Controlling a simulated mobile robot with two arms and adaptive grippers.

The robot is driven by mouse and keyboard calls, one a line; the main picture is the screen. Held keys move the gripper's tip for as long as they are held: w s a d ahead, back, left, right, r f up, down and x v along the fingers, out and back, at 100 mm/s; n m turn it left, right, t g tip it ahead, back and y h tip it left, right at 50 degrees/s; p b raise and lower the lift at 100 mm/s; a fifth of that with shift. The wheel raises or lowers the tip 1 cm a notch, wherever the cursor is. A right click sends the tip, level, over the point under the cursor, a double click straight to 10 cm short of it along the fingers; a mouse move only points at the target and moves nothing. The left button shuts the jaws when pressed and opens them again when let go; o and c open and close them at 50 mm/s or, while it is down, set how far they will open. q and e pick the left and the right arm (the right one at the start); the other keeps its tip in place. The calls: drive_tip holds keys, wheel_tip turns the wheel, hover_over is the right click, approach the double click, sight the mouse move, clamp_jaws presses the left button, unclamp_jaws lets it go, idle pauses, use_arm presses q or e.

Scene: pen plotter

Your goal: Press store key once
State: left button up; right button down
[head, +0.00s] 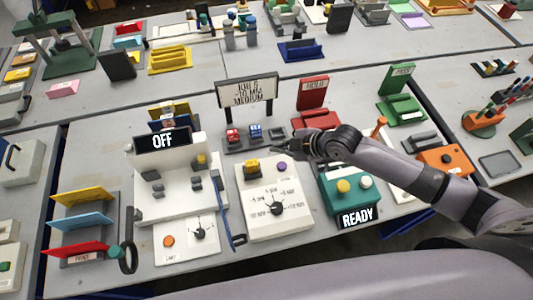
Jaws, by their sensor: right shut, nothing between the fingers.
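No key carries a label I can read as store. The teal box (330,204) at centre right has a yellow button (343,186), a white button (365,182) and a sign reading READY (357,217). Left of it, a white panel (275,222) has a dial knob (277,208), a yellow part (251,166) and a small purple button (282,167). My right gripper (274,150) reaches in from the right, shut and empty, its tips pointing left just behind the purple button in the picture. Contact cannot be judged. My left gripper is out of view.
A white plotter (158,205) with an OFF sign (163,141) stands to the left. A red holder (314,95), a green holder (401,105) and an orange box (446,160) stand around my arm.

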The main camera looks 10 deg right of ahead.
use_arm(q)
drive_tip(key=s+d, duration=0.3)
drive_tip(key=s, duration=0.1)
use_arm(e)
drive_tip(key=b, duration=0.7)
hover_over(281, 167)
wheel_tip(281, 167, down, 7)
drive_tip(key=shift+f, duration=0.1)
drive_tip(key=shift+f+b, duration=0.3)
drive_tip(key=shift+f, duration=0.15)
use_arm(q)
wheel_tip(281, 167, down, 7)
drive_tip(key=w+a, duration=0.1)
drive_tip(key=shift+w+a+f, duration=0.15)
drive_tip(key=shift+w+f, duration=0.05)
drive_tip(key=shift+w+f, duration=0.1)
use_arm(e)
drive_tip(key=shift+f, duration=0.15)
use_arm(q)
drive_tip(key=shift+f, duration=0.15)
use_arm(e)
drive_tip(key=shift+f, duration=0.25)
